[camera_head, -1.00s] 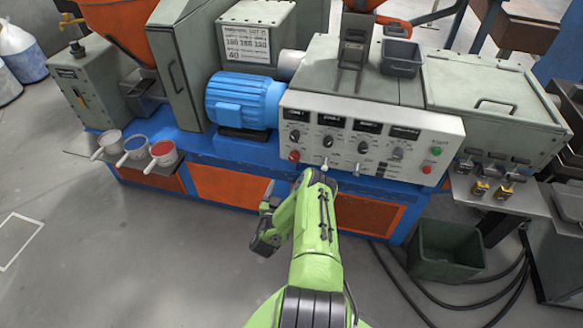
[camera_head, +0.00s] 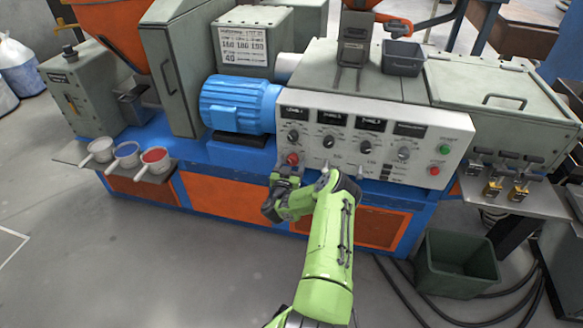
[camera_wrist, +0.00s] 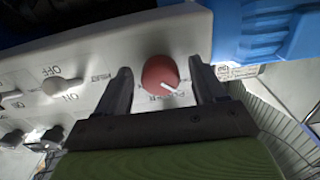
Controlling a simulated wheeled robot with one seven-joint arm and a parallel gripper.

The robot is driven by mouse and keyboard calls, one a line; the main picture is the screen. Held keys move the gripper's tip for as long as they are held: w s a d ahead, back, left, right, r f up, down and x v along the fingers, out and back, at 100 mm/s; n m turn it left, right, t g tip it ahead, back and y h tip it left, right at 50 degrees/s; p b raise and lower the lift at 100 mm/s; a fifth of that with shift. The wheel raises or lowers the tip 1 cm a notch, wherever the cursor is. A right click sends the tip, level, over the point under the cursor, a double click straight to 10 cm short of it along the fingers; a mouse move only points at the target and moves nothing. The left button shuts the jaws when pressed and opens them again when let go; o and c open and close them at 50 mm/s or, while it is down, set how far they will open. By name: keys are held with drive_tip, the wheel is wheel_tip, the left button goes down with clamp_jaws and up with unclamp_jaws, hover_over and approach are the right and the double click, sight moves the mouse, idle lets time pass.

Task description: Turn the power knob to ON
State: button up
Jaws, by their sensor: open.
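The red power knob (camera_wrist: 160,75) sits on the white control panel in the wrist view, with a white pointer line toward its lower right. Lettering beside it appears upside down and reads like POWER. The knob also shows in the head view (camera_head: 292,158) at the panel's lower left. My gripper (camera_wrist: 160,67) is open, with one finger on each side of the knob and a visible gap to each. In the head view my gripper (camera_head: 287,174) is just below the knob. Whether the fingertips touch the panel cannot be told.
A white switch (camera_wrist: 62,86) with OFF and ON lettering lies left of the knob in the wrist view, with black knobs beyond it. The blue motor (camera_head: 238,104) stands left of the panel. Three cups (camera_head: 127,155) rest on a shelf further left.

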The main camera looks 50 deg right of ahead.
drive_tip(key=c, duration=1.1)
drive_tip(key=shift+o, duration=0.2)
drive_tip(key=shift+m, duration=0.3)
drive_tip(key=m+p, duration=0.2)
drive_tip(key=m, duration=0.1)
drive_tip(key=shift+m, duration=0.4)
drive_tip(key=m, duration=0.4)
drive_tip(key=shift+m+p, duration=0.3)
drive_tip(key=m, duration=0.4)
drive_tip(key=shift+w, duration=0.1)
drive_tip(key=m, duration=0.4)
drive_tip(key=shift+m, duration=0.6)
